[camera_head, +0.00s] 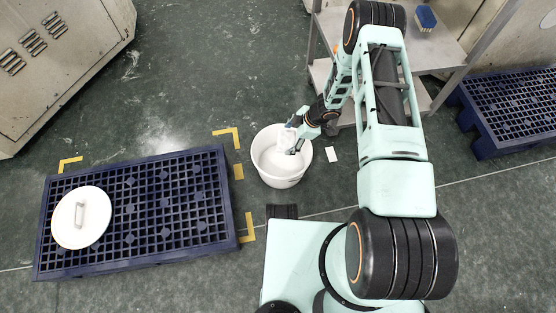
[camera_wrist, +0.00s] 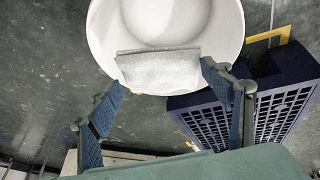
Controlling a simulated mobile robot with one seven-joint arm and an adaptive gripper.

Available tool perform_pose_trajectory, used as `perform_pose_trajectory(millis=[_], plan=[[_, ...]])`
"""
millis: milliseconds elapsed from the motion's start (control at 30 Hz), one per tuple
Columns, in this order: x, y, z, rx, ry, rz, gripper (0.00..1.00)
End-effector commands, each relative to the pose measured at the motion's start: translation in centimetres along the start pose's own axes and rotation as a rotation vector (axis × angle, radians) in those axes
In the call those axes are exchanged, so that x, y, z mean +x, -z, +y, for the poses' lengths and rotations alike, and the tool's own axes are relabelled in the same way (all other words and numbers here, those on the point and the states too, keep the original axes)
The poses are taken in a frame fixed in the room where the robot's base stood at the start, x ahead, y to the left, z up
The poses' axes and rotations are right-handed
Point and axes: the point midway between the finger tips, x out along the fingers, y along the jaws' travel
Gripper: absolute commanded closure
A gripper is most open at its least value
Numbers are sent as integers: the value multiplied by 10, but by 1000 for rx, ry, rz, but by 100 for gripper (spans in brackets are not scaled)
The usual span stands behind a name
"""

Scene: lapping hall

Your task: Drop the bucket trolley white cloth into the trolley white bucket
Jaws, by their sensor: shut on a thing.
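The white bucket (camera_head: 281,178) stands upright on the floor left of my arm, its mouth open. In the wrist view the bucket (camera_wrist: 101,32) fills the top of the picture. My gripper (camera_head: 294,138) is above the bucket's mouth, near its upper right side. It is shut on the white cloth (camera_wrist: 160,70), which spans the space between the two fingers in the wrist view. The cloth (camera_head: 285,137) shows only as a small pale patch in the head view. I cannot tell how far it hangs below the rim.
A blue pallet (camera_head: 150,255) lies left of the bucket with a round white lid (camera_head: 95,222) on it. Another blue pallet (camera_head: 515,105) is at the right. A metal table (camera_head: 440,50) carries a blue brush (camera_head: 426,18). A white card (camera_head: 333,154) lies on the floor.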

Motion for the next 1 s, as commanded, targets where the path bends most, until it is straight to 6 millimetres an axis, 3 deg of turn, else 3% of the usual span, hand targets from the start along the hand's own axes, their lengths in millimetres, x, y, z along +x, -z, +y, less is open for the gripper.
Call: perform_pose_trajectory(millis=[500, 867, 900, 1000], plan=[[49, -21, -8, 2, -1, 0, 54], [53, -22, -8, 1, -1, 0, 54], [53, -22, -8, 1, -1, 0, 24], [53, -22, -8, 1, -1, 0, 13]])
